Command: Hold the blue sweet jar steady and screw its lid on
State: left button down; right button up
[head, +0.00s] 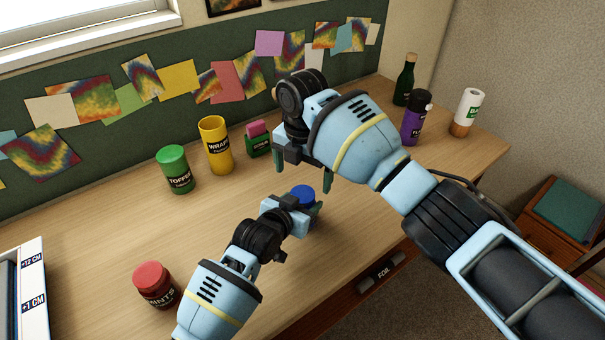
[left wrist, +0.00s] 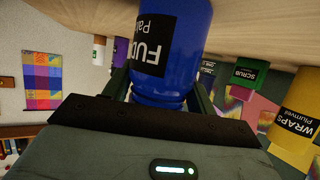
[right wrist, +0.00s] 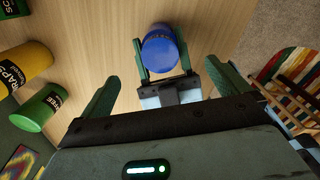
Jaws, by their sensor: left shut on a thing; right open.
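The blue sweet jar (head: 303,192) stands upright on the desk, with its label partly readable as FUD in the left wrist view (left wrist: 178,45). My left gripper (head: 305,208) is shut on the jar, one finger on each side. The jar's round blue top shows from above in the right wrist view (right wrist: 161,48). I cannot tell whether that top is a seated lid or how tight it is. My right gripper (head: 302,172) is open and empty above the jar, pointing down. Its fingers are spread wide in the right wrist view (right wrist: 158,85), apart from the jar.
A green toffee jar (head: 176,172), a yellow wraps canister (head: 216,148) and a small green box (head: 258,142) stand behind. A red mints jar (head: 155,287) is at the front left. A purple bottle (head: 412,125), dark bottle (head: 404,85) and paper-roll-like item (head: 468,108) stand far right.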

notch_tip(320, 180, up, 11)
dwell(0.4)
pick_arm(q)
jog(key=shift+c, duration=2)
grip_release()
jog(key=v, duration=0.7)
jog(key=shift+s+a+p, duration=0.2)
jog(key=shift+s+p, duration=0.15)
jog(key=shift+p, duration=0.1)
pick_arm(e)
jog(key=shift+s+r, duration=0.1)
jog(key=shift+r, duration=1.4)
pick_arm(q)
jog(key=shift+r, duration=0.1)
